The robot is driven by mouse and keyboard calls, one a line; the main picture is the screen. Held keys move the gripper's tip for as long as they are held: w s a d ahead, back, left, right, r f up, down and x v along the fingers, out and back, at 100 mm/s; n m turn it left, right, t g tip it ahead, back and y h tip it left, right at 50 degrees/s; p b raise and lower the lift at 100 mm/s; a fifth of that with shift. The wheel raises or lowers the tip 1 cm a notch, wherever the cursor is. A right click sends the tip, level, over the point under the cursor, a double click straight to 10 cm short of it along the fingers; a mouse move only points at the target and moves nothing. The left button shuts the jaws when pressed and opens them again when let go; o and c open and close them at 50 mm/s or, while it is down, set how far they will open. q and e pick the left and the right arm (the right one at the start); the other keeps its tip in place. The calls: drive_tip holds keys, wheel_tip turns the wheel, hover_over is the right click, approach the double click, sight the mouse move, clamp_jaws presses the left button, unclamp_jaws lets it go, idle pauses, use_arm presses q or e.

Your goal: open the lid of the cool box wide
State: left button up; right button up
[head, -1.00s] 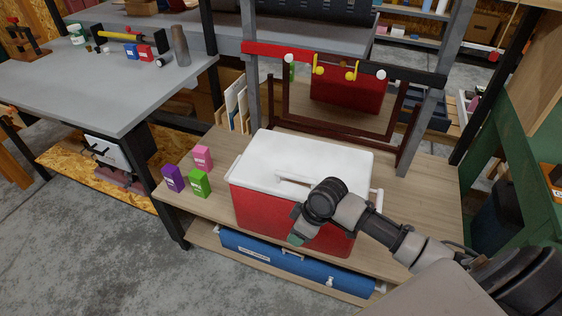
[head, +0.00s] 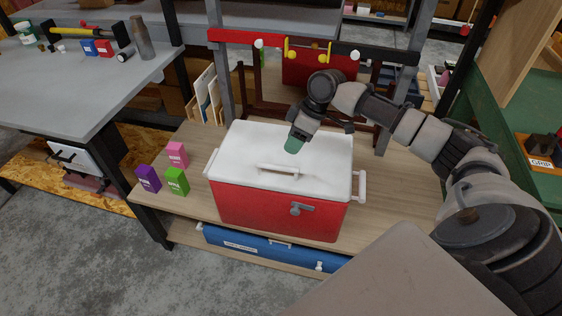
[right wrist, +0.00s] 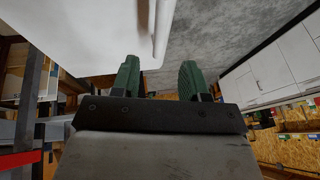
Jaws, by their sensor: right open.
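The cool box (head: 262,205) is red with a white lid (head: 245,150), and stands on the plank bench. The lid lies flat and closed, with a white handle (head: 278,169) on its top. A grey latch (head: 301,209) shows on the front face. My right gripper (head: 293,145) is above the right part of the lid, its green fingertips pointing down; I cannot tell whether they touch it. In the right wrist view its two green fingers (right wrist: 158,80) are apart with nothing between them, and the white lid (right wrist: 95,25) fills the upper left. My left gripper is out of view.
Purple, pink and green small boxes (head: 162,172) stand left of the cool box. A dark frame with a red and black bar (head: 310,46) stands behind it. A blue case (head: 250,245) lies on the shelf below. A grey table (head: 75,85) is at the left.

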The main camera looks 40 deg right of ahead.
hover_over(281, 163)
drive_tip(key=s+a, duration=0.3)
drive_tip(key=s, duration=0.1)
wheel_tip(281, 163, down, 8)
drive_tip(key=shift+s+r, duration=0.1)
drive_tip(key=shift+r, duration=0.15)
clamp_jaws()
